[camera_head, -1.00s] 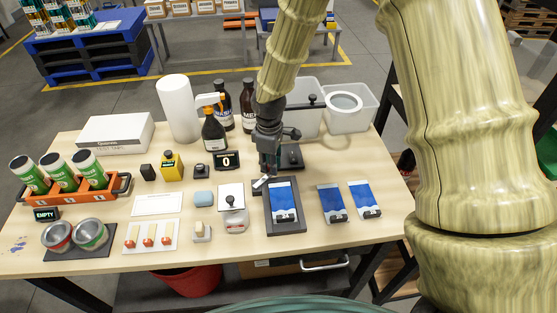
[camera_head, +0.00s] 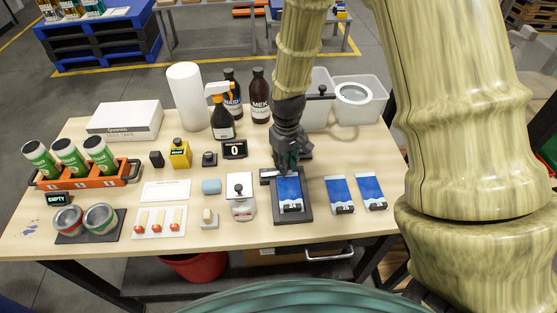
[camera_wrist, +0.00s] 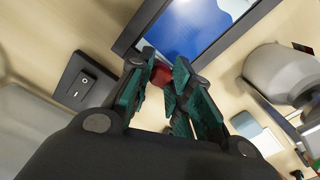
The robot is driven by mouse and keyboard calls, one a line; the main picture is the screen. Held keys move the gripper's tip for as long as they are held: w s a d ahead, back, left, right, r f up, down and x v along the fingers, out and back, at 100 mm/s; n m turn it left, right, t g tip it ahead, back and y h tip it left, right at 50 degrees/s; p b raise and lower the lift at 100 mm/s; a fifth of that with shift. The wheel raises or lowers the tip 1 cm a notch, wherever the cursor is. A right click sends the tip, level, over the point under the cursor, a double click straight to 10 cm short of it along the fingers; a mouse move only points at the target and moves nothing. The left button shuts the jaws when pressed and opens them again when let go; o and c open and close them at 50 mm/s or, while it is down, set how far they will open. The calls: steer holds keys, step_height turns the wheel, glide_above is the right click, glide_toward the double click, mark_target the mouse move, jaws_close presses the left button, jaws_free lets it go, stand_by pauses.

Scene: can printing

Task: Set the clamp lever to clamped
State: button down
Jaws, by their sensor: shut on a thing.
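My gripper (camera_head: 284,167) points down at the back edge of a dark frame (camera_head: 305,214) that holds a blue-and-white printed sheet (camera_head: 290,190). In the wrist view, the green-padded fingers (camera_wrist: 161,98) are shut around a red piece (camera_wrist: 160,76) beside the corner of the dark frame (camera_wrist: 140,30). The red piece looks like the clamp lever's grip. A short pale bar, apparently part of the lever, shows left of the fingertips in the head view (camera_head: 269,173). The rest of the lever is hidden by the gripper, and its exact angle is unclear.
A rocker switch (camera_wrist: 86,84) on a dark plate lies close to the fingers. A white device with a black knob (camera_head: 241,208) stands left of the frame. Two blue printed sheets (camera_head: 340,194) lie to its right. Bottles (camera_head: 260,98) and bins stand behind.

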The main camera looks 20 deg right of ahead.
stand_by(0.5)
steer(key=c, duration=1.3)
jaws_free()
steer(key=shift+o, duration=0.2)
step_height(320, 180, up, 12)
